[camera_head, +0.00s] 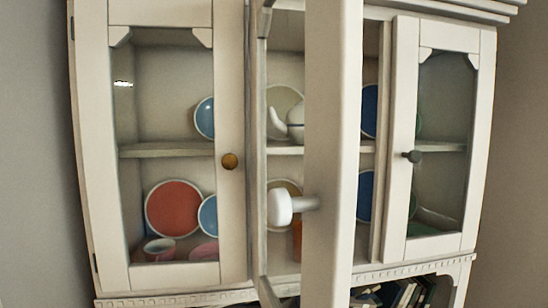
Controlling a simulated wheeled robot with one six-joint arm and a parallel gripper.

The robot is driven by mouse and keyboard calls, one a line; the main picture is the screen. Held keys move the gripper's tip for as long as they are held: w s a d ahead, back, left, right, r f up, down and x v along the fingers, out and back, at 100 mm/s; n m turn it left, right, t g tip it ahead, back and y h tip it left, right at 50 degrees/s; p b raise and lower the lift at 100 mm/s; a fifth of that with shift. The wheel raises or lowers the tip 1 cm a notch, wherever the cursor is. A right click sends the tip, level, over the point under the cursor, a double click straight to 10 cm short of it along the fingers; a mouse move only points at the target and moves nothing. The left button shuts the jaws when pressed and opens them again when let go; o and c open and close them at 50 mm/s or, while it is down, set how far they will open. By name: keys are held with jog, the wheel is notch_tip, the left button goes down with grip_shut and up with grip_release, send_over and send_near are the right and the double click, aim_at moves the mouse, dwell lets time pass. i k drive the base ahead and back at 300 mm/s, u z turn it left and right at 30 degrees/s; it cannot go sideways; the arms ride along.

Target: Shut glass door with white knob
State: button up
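The glass door with the white knob (333,130) is the middle door of a cream cabinet. It stands swung open toward me, seen nearly edge-on, so its glass hardly shows. Its white knob (281,207) sticks out to the left on a short stem, at about the lower middle of the frame. The cabinet's middle section behind it is uncovered, with plates and a white teapot (293,122) showing on the shelf. The open door hides part of that section. My gripper is not in view.
The left glass door (92,160) with a brown knob (230,161) is shut. The right glass door (401,120) with a dark knob (412,156) looks shut. Books (405,293) stand in an open space below. Grey wall lies on both sides.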

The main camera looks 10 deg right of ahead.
aim_at(334, 29)
jog(key=z, duration=0.9)
jog(key=k, duration=1.45)
jog(key=u, duration=1.55)
jog(key=i, duration=0.5)
jog(key=u, duration=0.1)
